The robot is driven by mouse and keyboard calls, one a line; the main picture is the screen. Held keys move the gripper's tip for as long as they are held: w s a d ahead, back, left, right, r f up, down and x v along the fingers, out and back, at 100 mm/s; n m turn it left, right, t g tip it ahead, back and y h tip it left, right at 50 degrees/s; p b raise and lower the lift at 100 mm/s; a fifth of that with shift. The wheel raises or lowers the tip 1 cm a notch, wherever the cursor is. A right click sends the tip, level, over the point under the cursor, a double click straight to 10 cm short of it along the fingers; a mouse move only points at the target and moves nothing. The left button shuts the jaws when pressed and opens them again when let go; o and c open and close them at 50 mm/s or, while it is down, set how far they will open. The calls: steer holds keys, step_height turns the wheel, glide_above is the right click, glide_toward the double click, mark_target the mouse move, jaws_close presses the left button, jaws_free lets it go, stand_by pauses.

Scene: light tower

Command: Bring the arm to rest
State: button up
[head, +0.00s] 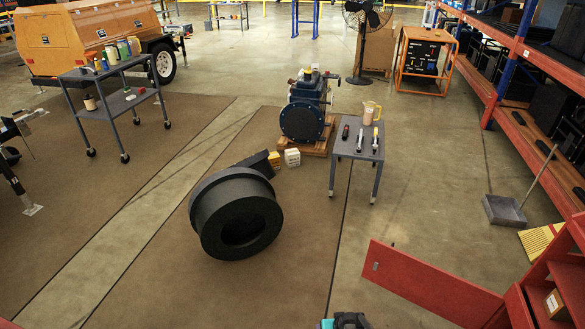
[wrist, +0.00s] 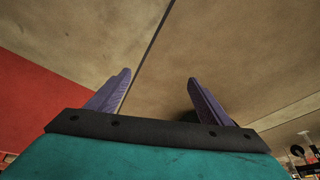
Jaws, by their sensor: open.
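My gripper (wrist: 159,77) shows in the wrist view with its two purple fingers spread apart and nothing between them. Bare floor with a dark line across it lies beyond the fingers. In the head view, a teal and black part of my gripper (head: 346,321) shows at the bottom edge, and the rest is cut off. It is to the left of the red door panel (head: 430,283) and in front of the large black ring-shaped part (head: 228,192), apart from both.
A grey stand (head: 357,143) with tools and a jug stands mid-right. A red cabinet (head: 515,305) is at the lower right. A dustpan (head: 505,210) lies near the shelves. Floor between the ring and door is clear.

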steer(key=s+d+r+g, duration=0.1)
steer(key=s+g, duration=0.4)
steer(key=s, duration=0.7)
steer(key=s+d+r+g+h, duration=0.1)
steer(key=s+r+g, duration=0.2)
steer(key=s, duration=0.9)
steer(key=shift+m+g, duration=0.3)
steer(key=shift+g, duration=0.7)
steer(key=shift+r, duration=0.1)
